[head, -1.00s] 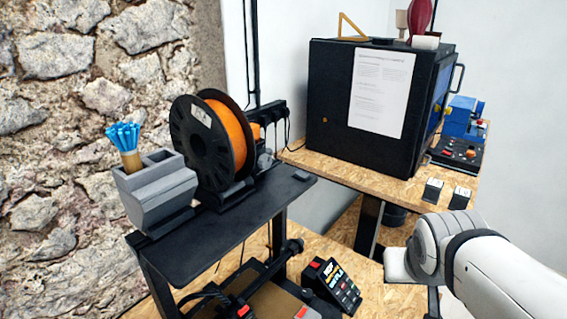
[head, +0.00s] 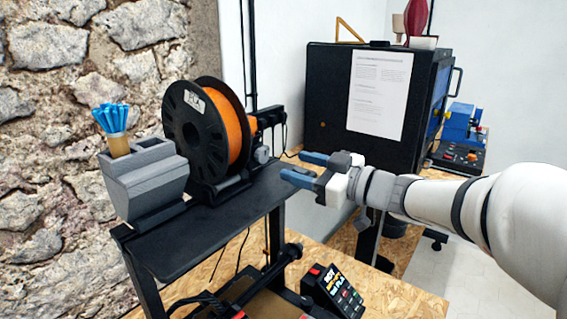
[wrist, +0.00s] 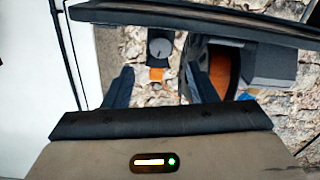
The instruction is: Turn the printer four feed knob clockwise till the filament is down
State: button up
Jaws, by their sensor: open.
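A small grey round feed knob (head: 262,155) sits at the right of the black spool, on the printer's top plate (head: 205,238). In the wrist view the dark knob (wrist: 160,45) faces me with a pale mark on it, with an orange piece (wrist: 156,74) just below it. The spool (head: 195,125) carries orange filament (head: 237,130); whether filament is down cannot be seen. My gripper (head: 297,169) is open and empty, to the right of the knob and apart from it. In the wrist view the knob lies beyond the gap between my fingers (wrist: 160,75).
A grey bin (head: 145,180) with blue-tipped tools stands left of the spool, near the stone wall. A black enclosure (head: 330,100) with a paper sheet stands behind my gripper. A keypad box (head: 333,290) sits below. The air between gripper and knob looks clear.

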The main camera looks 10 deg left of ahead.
aim_at(264, 157)
jog(key=p+x, duration=0.1)
jog(key=x, duration=0.6)
jog(key=shift+a+r, duration=0.1)
jog(key=shift+a, duration=0.25)
jog(key=shift+c, duration=0.4)
